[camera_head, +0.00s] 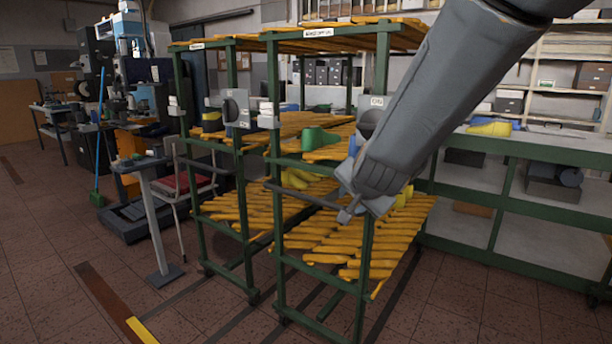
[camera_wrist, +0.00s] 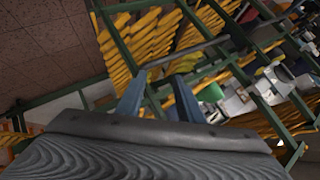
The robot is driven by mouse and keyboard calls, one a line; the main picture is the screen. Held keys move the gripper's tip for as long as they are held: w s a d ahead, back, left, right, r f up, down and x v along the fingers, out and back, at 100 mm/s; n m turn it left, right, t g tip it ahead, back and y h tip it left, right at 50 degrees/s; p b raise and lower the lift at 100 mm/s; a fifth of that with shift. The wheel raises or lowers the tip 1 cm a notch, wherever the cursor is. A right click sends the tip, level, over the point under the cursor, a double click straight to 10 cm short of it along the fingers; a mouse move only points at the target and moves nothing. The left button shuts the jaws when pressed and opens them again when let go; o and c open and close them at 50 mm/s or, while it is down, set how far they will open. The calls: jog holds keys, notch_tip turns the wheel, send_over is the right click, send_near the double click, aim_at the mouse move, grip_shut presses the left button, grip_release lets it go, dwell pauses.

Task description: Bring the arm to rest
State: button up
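My arm (camera_head: 450,90) reaches down from the top right of the head view, in front of the green rack. My gripper (camera_head: 356,192) is at its lower end, close to the rack's front right post. In the wrist view the two blue-grey fingers of my gripper (camera_wrist: 158,80) stand apart, with no object seen between them. The gripper is open and looks empty. The rack's slatted shelves show beyond the fingers. The arm hides part of the rack's right side. I cannot tell whether the gripper touches the rack.
The green rack (camera_head: 278,222) has yellow slatted shelves holding a green last (camera_head: 318,137) and yellow lasts (camera_head: 298,178). A grey bar (camera_head: 305,197) runs along its front near my gripper. A green-framed bench (camera_head: 520,207) stands right. Tiled floor (camera_head: 75,235) is open at left.

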jog(key=s+d+f+n+g+p, duration=0.1)
jog(key=s+d+f+n+g, duration=0.1)
jog(key=s, duration=0.8)
jog(key=s+d+f+n+g+p, duration=0.1)
jog(key=s+d+f+n+g, duration=0.2)
jog(key=s, duration=0.7)
jog(key=s+d+f+n+g+p, duration=0.2)
jog(key=s+f+n+g, duration=0.2)
jog(key=s, duration=0.7)
jog(key=shift+d+g, duration=0.2)
jog(key=shift+g, duration=0.6)
